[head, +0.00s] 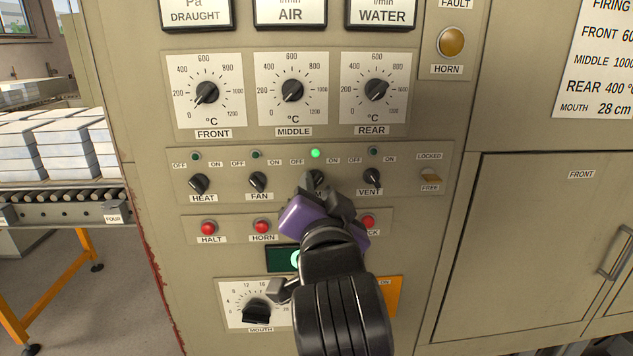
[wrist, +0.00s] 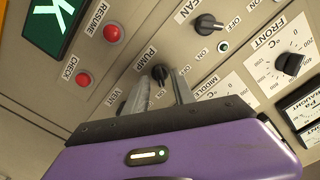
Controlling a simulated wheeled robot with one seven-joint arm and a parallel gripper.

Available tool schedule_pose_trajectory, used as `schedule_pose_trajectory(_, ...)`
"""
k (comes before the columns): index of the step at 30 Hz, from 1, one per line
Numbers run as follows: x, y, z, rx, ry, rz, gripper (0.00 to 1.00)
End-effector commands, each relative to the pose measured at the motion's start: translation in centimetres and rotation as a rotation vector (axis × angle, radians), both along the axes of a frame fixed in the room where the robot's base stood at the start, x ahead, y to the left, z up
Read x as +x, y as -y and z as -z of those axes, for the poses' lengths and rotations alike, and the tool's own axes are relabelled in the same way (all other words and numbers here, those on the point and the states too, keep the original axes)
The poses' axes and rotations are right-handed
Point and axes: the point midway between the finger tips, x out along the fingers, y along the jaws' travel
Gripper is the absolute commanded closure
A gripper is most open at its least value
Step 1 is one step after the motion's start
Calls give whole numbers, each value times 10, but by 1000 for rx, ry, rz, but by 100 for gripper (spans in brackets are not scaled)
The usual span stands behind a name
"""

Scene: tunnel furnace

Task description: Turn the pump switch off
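The pump switch is a small black rotary knob (wrist: 160,73) beside its PUMP label in the wrist view. In the head view it shows only in part (head: 318,177), behind my gripper (head: 312,184). The green lamp (head: 315,153) above it is lit, between OFF and ON marks. My purple gripper reaches up to the panel, and its two grey fingers (wrist: 158,86) stand apart with the knob between their tips. I cannot tell whether they touch it. The knob's pointer direction is hard to make out.
The HEAT knob (head: 199,184), FAN knob (head: 258,182) and VENT knob (head: 372,178) share the row, with unlit lamps. Red buttons sit below, including HALT (head: 208,227) and HORN (head: 262,226). Temperature dials are above. A LOCKED/FREE switch (head: 430,175) is at right.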

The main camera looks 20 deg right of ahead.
Motion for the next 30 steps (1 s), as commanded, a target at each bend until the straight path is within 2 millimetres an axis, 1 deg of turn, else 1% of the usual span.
schedule_pose_trajectory(1, 6, 2, -1, 0, -1, 2, 69)
schedule_pose_trajectory(6, 17, 6, 0, 0, 0, 0, 69)
schedule_pose_trajectory(14, 18, 6, 0, 0, 1, -1, 69)
schedule_pose_trajectory(15, 18, 6, 0, 0, 1, -1, 73)
schedule_pose_trajectory(19, 18, 6, 0, 0, 1, -1, 99)
schedule_pose_trajectory(20, 18, 6, 0, 0, 1, -1, 100)
schedule_pose_trajectory(30, 18, 6, -1, -30, -10, 0, 100)
